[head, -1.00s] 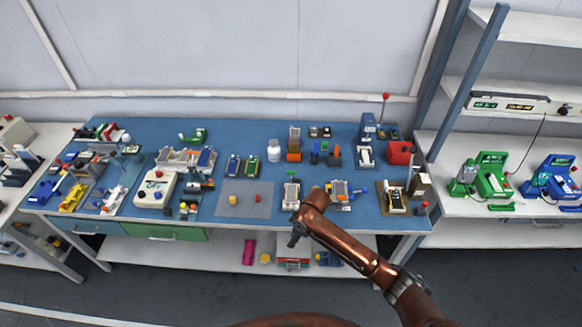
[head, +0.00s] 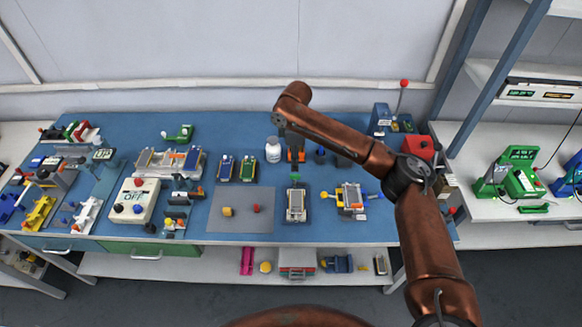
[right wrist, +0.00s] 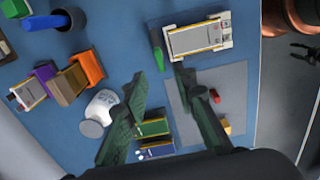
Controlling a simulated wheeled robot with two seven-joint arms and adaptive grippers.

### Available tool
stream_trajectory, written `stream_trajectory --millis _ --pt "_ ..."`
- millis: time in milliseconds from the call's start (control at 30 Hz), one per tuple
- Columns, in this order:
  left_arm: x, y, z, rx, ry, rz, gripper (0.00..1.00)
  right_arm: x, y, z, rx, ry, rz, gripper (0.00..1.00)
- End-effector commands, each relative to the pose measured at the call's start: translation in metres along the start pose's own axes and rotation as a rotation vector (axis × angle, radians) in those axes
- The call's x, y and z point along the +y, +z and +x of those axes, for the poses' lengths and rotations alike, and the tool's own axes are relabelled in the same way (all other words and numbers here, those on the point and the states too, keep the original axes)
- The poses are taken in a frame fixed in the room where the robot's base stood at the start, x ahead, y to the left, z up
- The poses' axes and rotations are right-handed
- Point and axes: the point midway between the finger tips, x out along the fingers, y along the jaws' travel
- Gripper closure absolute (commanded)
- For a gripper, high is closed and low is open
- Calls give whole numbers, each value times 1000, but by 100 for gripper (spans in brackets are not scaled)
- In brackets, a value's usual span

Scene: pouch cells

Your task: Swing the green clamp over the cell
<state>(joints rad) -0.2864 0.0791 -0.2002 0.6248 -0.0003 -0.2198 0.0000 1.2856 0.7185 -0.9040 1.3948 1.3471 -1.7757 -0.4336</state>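A silver pouch cell (head: 296,205) lies in a pale fixture on the blue bench; it also shows in the right wrist view (right wrist: 195,38). A small green clamp (head: 294,177) is at the fixture's back edge. In the right wrist view the green clamp (right wrist: 157,48) points away beside the fixture's end, not across the cell. My right gripper (head: 295,160) hangs over the bench just behind the clamp. In its wrist view the two dark green fingers (right wrist: 160,78) are apart with nothing between them, their tips close to the clamp. My left gripper is not in view.
A grey mat (head: 240,222) with a yellow and a red piece lies left of the fixture.

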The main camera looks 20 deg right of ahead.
Motion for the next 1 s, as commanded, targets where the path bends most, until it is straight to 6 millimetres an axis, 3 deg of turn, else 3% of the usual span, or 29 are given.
stream_trajectory --millis 167,400,633,833,1000 --pt "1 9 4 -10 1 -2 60 3 1 10 -3 -2 0 75" --pt "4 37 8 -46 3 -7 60 3 0 50 -3 -3 -1 75" --pt "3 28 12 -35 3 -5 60 3 2 72 -2 -1 1 75" --pt "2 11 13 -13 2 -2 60 3 1 74 -2 1 1 75" --pt "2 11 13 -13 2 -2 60 3 1 74 -2 1 1 78"
